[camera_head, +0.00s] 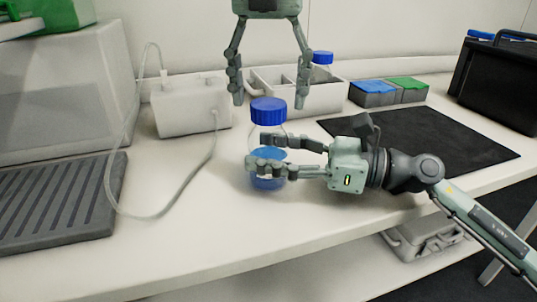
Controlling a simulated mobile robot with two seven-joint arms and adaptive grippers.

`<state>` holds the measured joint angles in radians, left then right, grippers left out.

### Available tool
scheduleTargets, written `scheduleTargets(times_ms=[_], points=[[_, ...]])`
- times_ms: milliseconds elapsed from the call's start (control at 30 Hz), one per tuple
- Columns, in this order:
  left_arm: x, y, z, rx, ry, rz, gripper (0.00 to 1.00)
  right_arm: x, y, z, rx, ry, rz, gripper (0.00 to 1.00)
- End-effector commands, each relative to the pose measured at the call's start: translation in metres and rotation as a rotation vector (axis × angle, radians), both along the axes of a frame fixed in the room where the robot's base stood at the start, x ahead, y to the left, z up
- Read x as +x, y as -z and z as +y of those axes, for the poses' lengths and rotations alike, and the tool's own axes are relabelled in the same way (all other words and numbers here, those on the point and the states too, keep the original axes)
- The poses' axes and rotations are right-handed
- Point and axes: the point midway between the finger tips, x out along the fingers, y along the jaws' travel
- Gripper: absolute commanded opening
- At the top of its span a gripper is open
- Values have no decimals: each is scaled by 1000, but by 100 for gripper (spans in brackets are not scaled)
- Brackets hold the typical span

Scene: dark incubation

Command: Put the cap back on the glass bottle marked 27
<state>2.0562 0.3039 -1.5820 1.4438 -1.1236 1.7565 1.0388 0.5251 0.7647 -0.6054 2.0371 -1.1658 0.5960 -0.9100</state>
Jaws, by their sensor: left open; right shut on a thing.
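A glass bottle (268,183) with blue liquid stands upright on the white bench, its blue cap (268,110) at the top of its neck. I cannot tell whether the cap is screwed down or only resting there. My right gripper (263,152) comes in from the right, shut on the bottle's body. Its fingers hide part of the glass, and no number can be read. My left gripper (269,100) hangs from above with its fingers spread wide, one on each side of the cap and slightly behind or above it. It is open and empty.
Behind stand a white divided box (325,97) holding another blue-capped bottle (322,60), and blue (372,87) and green (407,83) boxes. A dark mat (440,139) lies right. A white device (190,107) with a looping cable (200,172) and a grey ribbed tray (60,205) are left.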

Motion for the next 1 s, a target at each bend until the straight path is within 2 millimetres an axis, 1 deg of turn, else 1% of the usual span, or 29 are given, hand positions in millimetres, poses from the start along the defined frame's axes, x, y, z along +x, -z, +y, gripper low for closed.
scheduleTargets(times_ms=[33,100,200,433,500,533,567,700,767,1000], points=[[0,-8,-1,-2,1,-2,66,0,0,0,0,0,0,0],[0,-18,-1,-2,0,-1,66,0,0,0,0,0,0,0],[0,-28,0,-1,0,0,66,0,0,0,0,0,0,0],[0,-30,0,-1,1,0,66,0,0,0,0,0,0,0],[0,-31,0,-1,0,0,62,0,0,0,0,0,0,0],[0,-32,0,-1,-2,0,62,0,0,0,0,0,0,0],[0,-35,0,-1,-6,-1,62,0,0,0,0,0,0,0],[0,-57,-1,0,-46,-3,62,0,0,0,0,0,0,0],[0,-64,0,-1,-59,-2,62,0,0,0,0,0,0,0],[-1,-65,0,0,-63,1,62,0,0,0,0,0,0,0]])
